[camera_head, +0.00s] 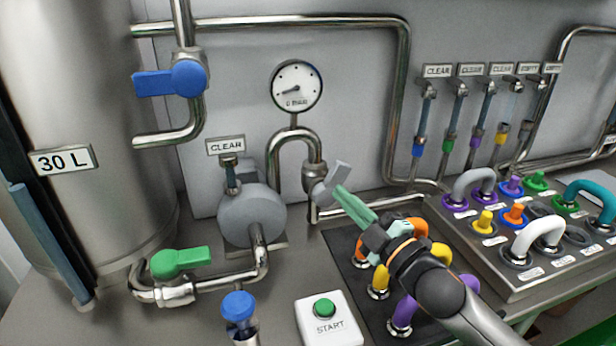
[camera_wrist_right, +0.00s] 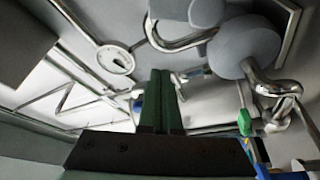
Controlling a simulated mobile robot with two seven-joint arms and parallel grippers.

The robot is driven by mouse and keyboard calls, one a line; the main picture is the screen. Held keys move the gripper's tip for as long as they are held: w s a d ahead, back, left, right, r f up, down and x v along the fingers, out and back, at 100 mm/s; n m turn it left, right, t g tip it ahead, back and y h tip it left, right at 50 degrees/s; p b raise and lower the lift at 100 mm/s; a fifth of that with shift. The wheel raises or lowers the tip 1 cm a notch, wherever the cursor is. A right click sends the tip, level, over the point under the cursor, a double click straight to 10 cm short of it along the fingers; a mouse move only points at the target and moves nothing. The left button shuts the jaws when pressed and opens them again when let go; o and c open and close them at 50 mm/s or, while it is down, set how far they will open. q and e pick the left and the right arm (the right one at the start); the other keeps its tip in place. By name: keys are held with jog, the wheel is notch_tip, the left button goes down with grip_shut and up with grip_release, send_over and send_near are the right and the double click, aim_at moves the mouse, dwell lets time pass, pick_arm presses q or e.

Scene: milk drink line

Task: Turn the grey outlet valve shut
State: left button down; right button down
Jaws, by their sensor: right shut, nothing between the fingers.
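The grey outlet valve (camera_head: 331,184) sits on the pipe to the right of the round grey pump (camera_head: 252,214). Its flat lever is tilted, with its free end up and to the right. My right gripper (camera_head: 345,195) is shut and empty, its green fingertips just right of and below the lever. I cannot tell whether they touch it. The wrist view shows the two fingers pressed together (camera_wrist_right: 160,76), with the pump (camera_wrist_right: 246,46) up and to the right. My left gripper is out of view.
A pressure gauge (camera_head: 297,86) is above the valve. A green-handled valve (camera_head: 180,262) and a blue one (camera_head: 238,306) are to the left. A white START box (camera_head: 329,326) stands in front. Coloured hose couplings (camera_head: 403,312) are under my right arm, and a connector panel (camera_head: 520,280) is to the right.

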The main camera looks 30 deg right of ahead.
jog(key=r+p, duration=0.1)
jog(key=p, duration=0.1)
send_over(331, 185)
jog(key=a, duration=0.4)
jog(key=shift+s+d+f, duration=0.25)
jog(key=shift+d+f, duration=0.05)
jog(key=shift+d, duration=0.3)
jog(key=shift+s+d+f, duration=0.25)
jog(key=shift+d+f, duration=0.05)
jog(key=shift+d, duration=0.3)
jog(key=shift+s+d+f, duration=0.25)
jog(key=shift+d+f, duration=0.05)
jog(key=shift+d, duration=0.3)
